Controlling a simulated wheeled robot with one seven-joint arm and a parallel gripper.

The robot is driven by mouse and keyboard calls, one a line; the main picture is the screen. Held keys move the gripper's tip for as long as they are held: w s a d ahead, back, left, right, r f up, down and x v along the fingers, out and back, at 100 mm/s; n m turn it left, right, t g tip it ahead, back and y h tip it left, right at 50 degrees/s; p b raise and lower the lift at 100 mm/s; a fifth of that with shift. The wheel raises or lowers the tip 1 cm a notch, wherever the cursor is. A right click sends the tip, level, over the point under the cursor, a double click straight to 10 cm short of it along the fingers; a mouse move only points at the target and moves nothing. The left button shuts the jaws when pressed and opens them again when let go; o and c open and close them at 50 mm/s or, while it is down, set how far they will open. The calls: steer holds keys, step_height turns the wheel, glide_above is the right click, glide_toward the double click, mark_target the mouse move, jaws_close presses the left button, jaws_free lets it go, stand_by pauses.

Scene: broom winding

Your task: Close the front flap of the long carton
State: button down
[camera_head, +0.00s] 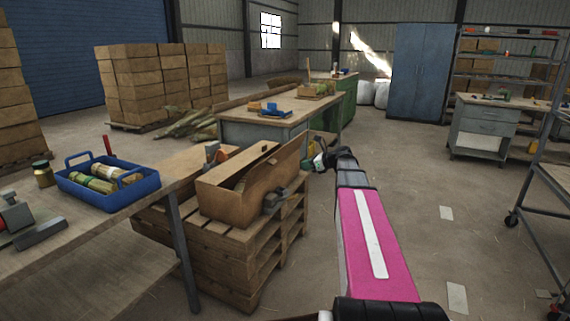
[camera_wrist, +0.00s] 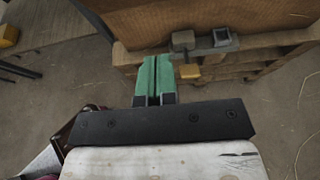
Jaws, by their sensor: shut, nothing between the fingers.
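The long carton (camera_head: 225,203) stands on a wooden pallet stack in the head view. A long brown flap (camera_head: 275,167) stands up along its right side, and a dark opening shows beside it. Another panel (camera_head: 238,163) lies along the far left of the top. My gripper (camera_head: 316,161) is just right of the upright flap's far end; whether they touch cannot be told there. In the wrist view my gripper (camera_wrist: 155,68) has its green fingers together, with nothing between them. The carton's brown side (camera_wrist: 190,18) fills the top of that view, beyond the fingertips.
Small grey tools (camera_head: 272,201) sit on the pallet (camera_head: 245,262) beside the carton; they also show in the wrist view (camera_wrist: 205,42). A table with a blue tote (camera_head: 130,198) stands at left. A workbench (camera_head: 262,128) is behind.

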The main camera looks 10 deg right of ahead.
steer(key=a+r+x, duration=0.1)
steer(key=r+x, duration=0.1)
steer(key=x, duration=1)
steer(key=shift+w+a+r, duration=0.25)
steer(key=shift+w, duration=0.25)
steer(key=shift+r, duration=0.1)
steer(key=w+a+r+g+h, duration=0.1)
steer(key=a, duration=0.1)
steer(key=w+a+r+g+h, duration=0.1)
steer(key=w+h, duration=0.1)
steer(key=w+a+r+g+h, duration=0.1)
steer(key=a+r+h, duration=0.1)
steer(key=shift+w+a+r+g, duration=0.15)
steer(key=shift+w+a+g, duration=0.05)
steer(key=shift+a+g, duration=0.1)
steer(key=w+a+f+g+h, duration=0.1)
steer(key=w+a+f+h, duration=0.1)
steer(key=w+a+f, duration=0.2)
steer(key=w+a+f+g+h, duration=0.2)
steer(key=w+a, duration=0.3)
steer(key=a, duration=0.4)
steer(key=shift+w+a+f+h, duration=0.35)
steer(key=shift+f+h, duration=0.05)
steer(key=shift+f, duration=0.5)
